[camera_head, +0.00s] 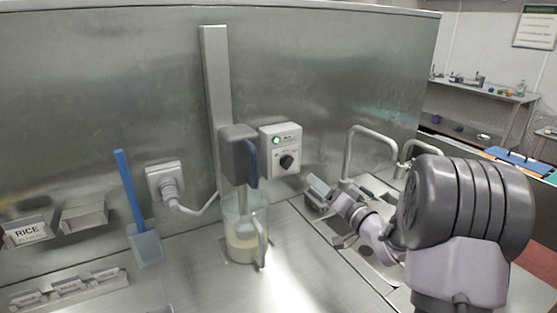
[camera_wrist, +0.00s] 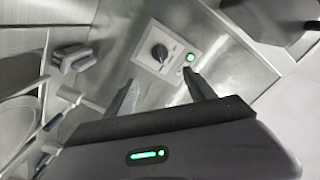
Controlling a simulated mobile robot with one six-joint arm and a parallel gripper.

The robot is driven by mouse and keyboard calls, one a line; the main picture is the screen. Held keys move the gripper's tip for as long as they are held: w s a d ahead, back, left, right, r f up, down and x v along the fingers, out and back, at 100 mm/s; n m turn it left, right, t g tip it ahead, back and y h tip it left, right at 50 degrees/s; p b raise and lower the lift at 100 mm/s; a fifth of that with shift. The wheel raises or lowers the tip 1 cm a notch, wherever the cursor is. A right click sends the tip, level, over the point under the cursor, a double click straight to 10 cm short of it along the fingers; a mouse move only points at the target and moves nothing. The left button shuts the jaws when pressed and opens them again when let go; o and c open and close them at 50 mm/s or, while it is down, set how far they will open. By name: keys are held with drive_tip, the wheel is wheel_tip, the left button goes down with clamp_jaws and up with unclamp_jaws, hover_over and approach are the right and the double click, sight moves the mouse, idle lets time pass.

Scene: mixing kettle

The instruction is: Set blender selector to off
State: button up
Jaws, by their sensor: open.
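The blender's control box (camera_head: 273,165) is pale and fixed to the steel back wall. It carries a black round selector knob (camera_head: 287,161) and a lit green lamp (camera_head: 276,141). In the wrist view the selector knob (camera_wrist: 160,52) and green lamp (camera_wrist: 190,57) lie beyond my fingertips, nothing covering them. I cannot read the knob's position label. My gripper (camera_head: 318,190) is below and right of the box, apart from it. In the wrist view my gripper (camera_wrist: 161,86) has its two fingers spread, with nothing between them.
Left of the box is the grey blender head (camera_head: 236,150) with a blue handle, above a clear jug (camera_head: 243,228) holding pale liquid. A wall plug (camera_head: 165,182) and blue-handled spatula (camera_head: 146,246) are further left. A curved tap (camera_head: 350,145) stands right, near my arm.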

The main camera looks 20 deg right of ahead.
sight(291, 164)
drive_tip(key=shift+w+a+p, duration=0.4)
drive_tip(key=shift+w+a, duration=0.1)
drive_tip(key=shift+w, duration=1.95)
drive_tip(key=shift+w+a+p, duration=0.4)
drive_tip(key=shift+w+a, duration=0.15)
drive_tip(key=shift+w, duration=1.95)
drive_tip(key=shift+w+a+p, duration=0.4)
drive_tip(key=shift+w+a, duration=0.1)
drive_tip(key=shift+w, duration=1.95)
clamp_jaws()
